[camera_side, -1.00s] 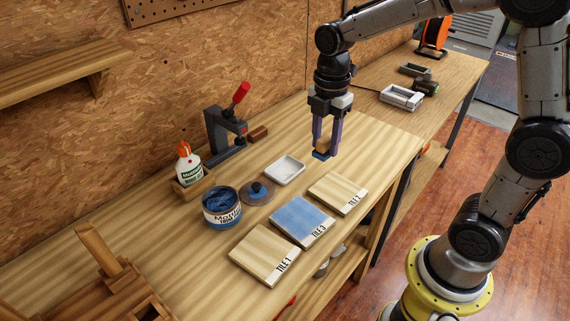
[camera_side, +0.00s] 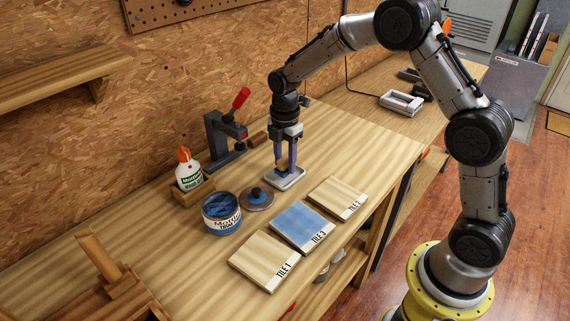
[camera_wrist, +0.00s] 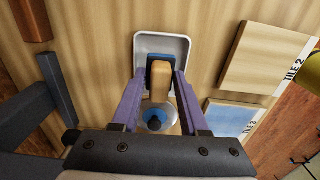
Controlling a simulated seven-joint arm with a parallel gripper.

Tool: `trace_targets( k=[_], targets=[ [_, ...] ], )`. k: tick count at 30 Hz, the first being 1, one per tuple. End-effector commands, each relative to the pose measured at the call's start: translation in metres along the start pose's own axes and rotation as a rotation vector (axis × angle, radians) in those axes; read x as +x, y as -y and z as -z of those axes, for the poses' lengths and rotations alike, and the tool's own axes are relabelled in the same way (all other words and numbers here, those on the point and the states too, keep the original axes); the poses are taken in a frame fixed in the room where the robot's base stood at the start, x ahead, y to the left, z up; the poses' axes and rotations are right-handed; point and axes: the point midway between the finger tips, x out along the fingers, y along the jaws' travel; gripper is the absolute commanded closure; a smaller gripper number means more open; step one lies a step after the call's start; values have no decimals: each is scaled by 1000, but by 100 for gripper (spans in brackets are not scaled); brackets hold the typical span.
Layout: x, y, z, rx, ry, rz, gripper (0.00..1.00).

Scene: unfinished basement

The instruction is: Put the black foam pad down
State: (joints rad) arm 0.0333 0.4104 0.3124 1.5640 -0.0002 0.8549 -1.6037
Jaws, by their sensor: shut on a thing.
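Tile 1 (camera_side: 262,258), blue-coated Tile 3 (camera_side: 303,221) and Tile 2 (camera_side: 338,195) lie along the front. A paint tin (camera_side: 221,214), its lid (camera_side: 247,201), a glue bottle (camera_side: 187,168) and a red-handled clamp (camera_side: 218,135) stand to the left.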

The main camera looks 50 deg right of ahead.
Motion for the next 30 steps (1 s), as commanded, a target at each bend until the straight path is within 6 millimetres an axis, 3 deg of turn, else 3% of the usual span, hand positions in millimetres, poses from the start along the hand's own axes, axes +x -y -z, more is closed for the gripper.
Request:
trace_targets(
  k=[3, 14, 15, 16, 26, 30],
  targets=[
    [14, 0, 0, 0, 0, 0, 100],
    [17, 0, 0, 0, 0, -1, 100],
    [17, 0, 0, 0, 0, -1, 49],
    [17, 0, 0, 0, 0, -1, 44],
    [15, 0, 0, 0, 0, -2, 44],
    [2, -1, 0, 0, 0, -4, 44]
  ],
)
